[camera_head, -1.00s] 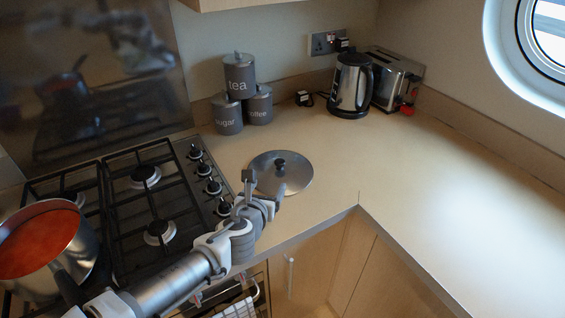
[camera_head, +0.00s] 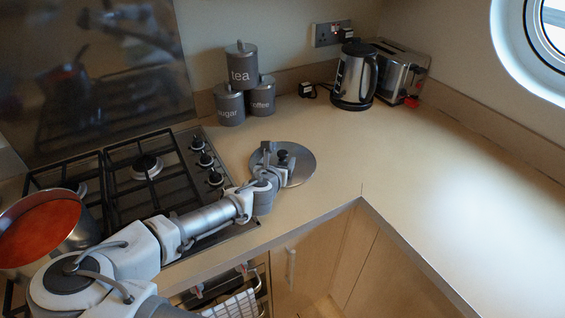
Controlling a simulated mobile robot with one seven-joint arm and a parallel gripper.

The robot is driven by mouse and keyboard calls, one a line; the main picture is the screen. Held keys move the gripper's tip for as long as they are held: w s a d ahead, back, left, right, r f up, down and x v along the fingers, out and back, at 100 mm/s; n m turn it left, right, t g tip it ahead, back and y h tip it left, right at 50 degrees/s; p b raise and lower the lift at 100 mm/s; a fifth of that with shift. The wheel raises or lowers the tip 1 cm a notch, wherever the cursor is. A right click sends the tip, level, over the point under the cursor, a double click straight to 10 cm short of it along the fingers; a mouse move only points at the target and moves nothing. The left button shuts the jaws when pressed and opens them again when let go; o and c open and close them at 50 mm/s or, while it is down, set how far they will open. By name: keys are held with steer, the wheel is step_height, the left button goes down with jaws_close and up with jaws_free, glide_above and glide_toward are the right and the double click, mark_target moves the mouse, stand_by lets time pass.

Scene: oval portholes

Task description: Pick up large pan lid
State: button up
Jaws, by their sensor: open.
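The large pan lid (camera_head: 302,168) is a flat grey metal disc with a dark knob (camera_head: 283,156) at its middle. It lies on the countertop right of the hob. My gripper (camera_head: 276,160) is over the left part of the lid, with its fingers around or close beside the knob. It is open. My gripper hides the lid's left side, and I cannot tell whether the fingers touch the knob.
The gas hob (camera_head: 150,185) with a red-filled pot (camera_head: 75,232) is at left. Grey canisters (camera_head: 242,68), a kettle (camera_head: 354,75) and a toaster (camera_head: 401,70) stand at the back. The right countertop (camera_head: 450,190) is clear. A towel (camera_head: 232,305) hangs below the front edge.

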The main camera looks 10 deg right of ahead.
mark_target(282, 155)
steer(key=shift+x, duration=2.7)
steer(key=shift+r, duration=0.15)
jaws_close()
